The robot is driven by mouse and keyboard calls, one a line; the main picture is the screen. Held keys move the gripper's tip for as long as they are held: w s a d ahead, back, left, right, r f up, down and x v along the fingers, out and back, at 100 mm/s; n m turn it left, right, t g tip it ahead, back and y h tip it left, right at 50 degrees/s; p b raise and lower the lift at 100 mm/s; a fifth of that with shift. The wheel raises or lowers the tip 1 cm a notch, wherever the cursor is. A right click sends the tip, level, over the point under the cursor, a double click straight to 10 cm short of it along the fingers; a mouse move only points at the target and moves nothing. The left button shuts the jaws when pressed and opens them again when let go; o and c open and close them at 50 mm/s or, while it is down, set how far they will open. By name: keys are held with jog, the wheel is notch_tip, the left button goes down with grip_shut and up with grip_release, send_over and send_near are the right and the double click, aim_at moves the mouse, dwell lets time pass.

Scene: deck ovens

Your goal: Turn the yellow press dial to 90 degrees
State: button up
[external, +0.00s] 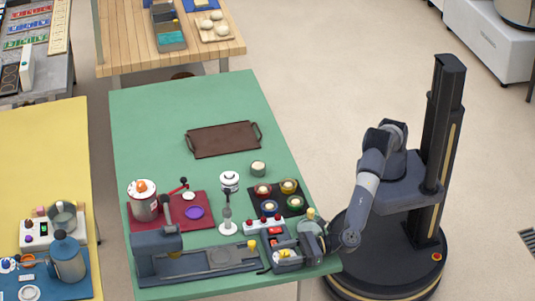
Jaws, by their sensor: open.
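A dark grey press (158,243) stands at the front left of the green table, with a long flat base reaching right. A small yellow round part (252,243) shows near the right end of that base; it looks like the press dial, but its angle is too small to read. My gripper (267,258) is low at the front right of the table, close to the right end of the base. It is open, with nothing seen between its fingers. Whether it touches the dial cannot be told; my wrist hides part of this corner.
A white box with red buttons (263,224) stands just behind my gripper. Behind it are a white stand (228,213) and a dark tray (277,200) with several small bowls. A brown tray (223,139) lies further back. The table's far part is clear.

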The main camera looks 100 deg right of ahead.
jog(key=c, duration=0.9)
jog(key=shift+a+r+m+h+p, duration=0.15)
jog(key=shift+m+h+p, duration=0.45)
jog(key=shift+h, duration=0.3)
jog(key=shift+m+g+h+p, duration=0.35)
jog(key=shift+m+h, duration=0.45)
jog(key=shift+h, duration=0.5)
jog(key=o, duration=0.9)
jog(key=shift+s, duration=0.1)
jog(key=v, duration=1)
jog(key=shift+s+f, duration=0.2)
jog(key=shift+s, duration=0.15)
